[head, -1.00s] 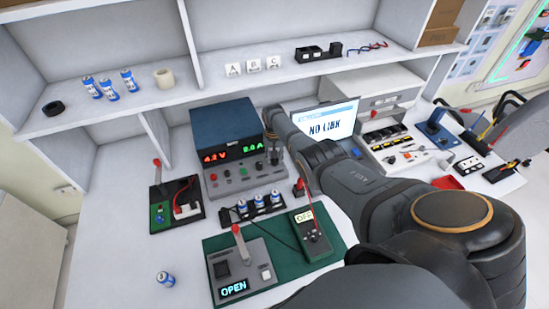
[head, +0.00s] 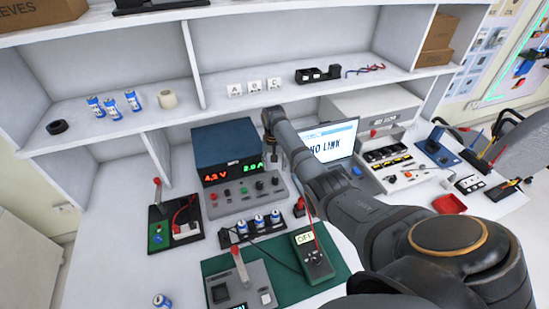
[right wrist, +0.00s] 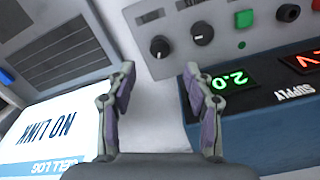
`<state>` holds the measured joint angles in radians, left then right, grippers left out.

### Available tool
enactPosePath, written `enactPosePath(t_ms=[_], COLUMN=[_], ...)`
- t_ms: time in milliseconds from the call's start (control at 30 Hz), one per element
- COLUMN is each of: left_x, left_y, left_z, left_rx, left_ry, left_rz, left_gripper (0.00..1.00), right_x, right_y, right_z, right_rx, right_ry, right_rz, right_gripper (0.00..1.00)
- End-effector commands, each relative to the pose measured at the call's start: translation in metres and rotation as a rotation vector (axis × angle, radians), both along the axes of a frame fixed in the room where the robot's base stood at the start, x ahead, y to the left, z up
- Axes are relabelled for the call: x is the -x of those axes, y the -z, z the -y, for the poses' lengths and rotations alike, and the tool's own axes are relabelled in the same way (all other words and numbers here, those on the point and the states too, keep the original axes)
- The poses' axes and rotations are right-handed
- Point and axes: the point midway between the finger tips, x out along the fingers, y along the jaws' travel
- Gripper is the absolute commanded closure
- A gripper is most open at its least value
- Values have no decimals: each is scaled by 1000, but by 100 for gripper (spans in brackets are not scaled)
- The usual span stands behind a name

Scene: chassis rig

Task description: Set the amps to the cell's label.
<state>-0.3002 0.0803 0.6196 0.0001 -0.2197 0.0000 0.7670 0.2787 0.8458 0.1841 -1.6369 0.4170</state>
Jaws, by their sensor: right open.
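The blue and grey power supply (head: 226,146) stands under the shelf, with a red volts display (head: 215,176) and a green amps display (head: 249,168). In the head view the right gripper (head: 271,150) hangs before the supply's right end. Several blue-white cells stand in a black holder (head: 250,234); their labels are unreadable. My left gripper is out of view.
A laptop (head: 333,143) showing NO LINK stands right of the supply. A multimeter (head: 313,257) reading OFF and a grey tester (head: 240,290) sit on a green mat. A loose cell (head: 162,300) lies at front left. The shelf above holds more cells (head: 114,104).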

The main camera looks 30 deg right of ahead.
Motion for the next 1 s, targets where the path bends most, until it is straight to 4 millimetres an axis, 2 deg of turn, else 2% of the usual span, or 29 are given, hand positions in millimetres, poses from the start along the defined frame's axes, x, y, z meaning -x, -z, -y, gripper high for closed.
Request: enactPosePath(t_ms=[100,300,833,933,1000], left_x=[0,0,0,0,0], left_y=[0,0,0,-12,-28], left_z=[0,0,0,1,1], left_rx=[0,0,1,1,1], left_ry=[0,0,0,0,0], left_rz=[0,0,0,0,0], left_gripper=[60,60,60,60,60], right_x=[-1,0,0,-1,-1], right_y=[-25,-45,-47,-59,-75], right_z=[0,-1,-1,-1,-1], right_rx=[0,-1,-1,-1,-1], right_ry=[-1,-1,0,0,0], right_rz=[2,-1,-1,1,1], right_gripper=[48,48,48,48,48])
